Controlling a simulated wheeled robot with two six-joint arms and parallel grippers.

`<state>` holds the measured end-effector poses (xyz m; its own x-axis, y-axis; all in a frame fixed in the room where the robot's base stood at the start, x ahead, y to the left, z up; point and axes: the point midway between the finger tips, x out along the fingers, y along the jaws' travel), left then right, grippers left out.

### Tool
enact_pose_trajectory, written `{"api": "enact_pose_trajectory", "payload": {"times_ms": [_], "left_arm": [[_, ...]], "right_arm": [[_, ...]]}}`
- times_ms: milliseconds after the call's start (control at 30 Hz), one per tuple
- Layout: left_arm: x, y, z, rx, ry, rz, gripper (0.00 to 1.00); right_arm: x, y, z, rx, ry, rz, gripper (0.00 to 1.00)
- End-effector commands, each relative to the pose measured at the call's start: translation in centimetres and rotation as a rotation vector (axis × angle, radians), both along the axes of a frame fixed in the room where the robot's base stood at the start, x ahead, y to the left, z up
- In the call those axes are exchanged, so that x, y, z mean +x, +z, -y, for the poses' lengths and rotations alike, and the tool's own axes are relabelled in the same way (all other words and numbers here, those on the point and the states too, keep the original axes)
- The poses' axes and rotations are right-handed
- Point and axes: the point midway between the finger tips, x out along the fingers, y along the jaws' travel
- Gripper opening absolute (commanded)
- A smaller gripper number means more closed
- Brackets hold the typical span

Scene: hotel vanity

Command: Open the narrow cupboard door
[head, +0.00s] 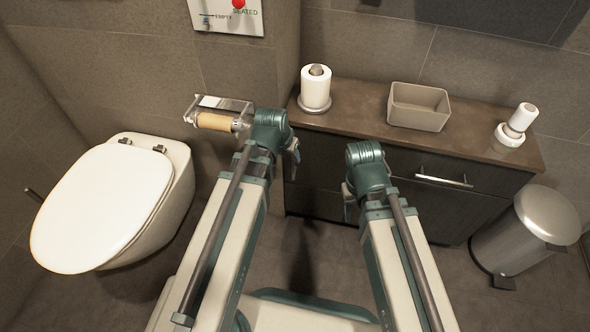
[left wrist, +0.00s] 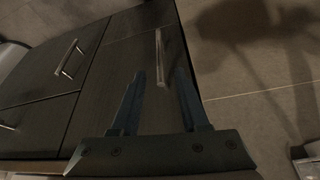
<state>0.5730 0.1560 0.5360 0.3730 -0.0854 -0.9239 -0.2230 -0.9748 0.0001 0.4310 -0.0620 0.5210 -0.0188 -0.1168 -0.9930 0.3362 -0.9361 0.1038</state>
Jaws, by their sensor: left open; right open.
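The narrow cupboard door (left wrist: 125,55) is a dark panel at the end of the cabinet and looks shut. Its slim metal bar handle (left wrist: 159,55) shows in the left wrist view. My left gripper (left wrist: 160,78) is open, its two fingers on either side of the handle's near end in that view. I cannot tell whether they touch it. In the head view my left gripper (head: 293,156) is at the cabinet's left end, mostly hidden by its wrist. My right gripper (head: 348,202) is open in front of the cabinet, largely hidden by its arm; nothing shows in it.
The brown countertop (head: 365,110) holds a paper roll on a stand (head: 316,90), a beige bin (head: 418,107) and a white bottle (head: 518,124). A toilet (head: 110,205) stands left, a holder with a roll (head: 215,121) beside my left arm, a metal bin (head: 525,230) right.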

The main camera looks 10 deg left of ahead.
Motion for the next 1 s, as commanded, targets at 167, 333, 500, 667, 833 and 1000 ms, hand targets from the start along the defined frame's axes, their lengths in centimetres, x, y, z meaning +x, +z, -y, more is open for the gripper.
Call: {"api": "enact_pose_trajectory", "payload": {"times_ms": [167, 333, 500, 667, 833, 1000], "left_arm": [[1.2, -3.3, 0.3, 0.000, 0.000, 0.000, 0.45], [2.1, -5.7, 0.5, 0.000, 0.000, 0.000, 0.45], [3.1, -7.9, 0.7, 0.000, -0.001, 0.000, 0.45], [3.6, -9.0, 0.8, 0.000, -0.001, 0.000, 0.45], [3.7, -9.1, 0.9, 0.000, 0.000, 0.000, 0.45], [3.7, -9.0, 0.9, 0.000, 0.000, 0.000, 0.45]], "right_arm": [[0.0, -3.3, -0.1, 0.004, 0.005, 0.000, 0.50], [0.0, -5.7, -0.1, 0.006, 0.006, 0.000, 0.50], [0.0, -7.9, -0.1, 0.006, 0.000, 0.001, 0.50], [0.0, -9.0, -0.1, 0.006, -0.004, 0.002, 0.50], [0.0, -9.1, -0.1, 0.006, -0.005, 0.002, 0.50], [0.0, -9.1, -0.1, 0.006, -0.005, 0.002, 0.50]]}}
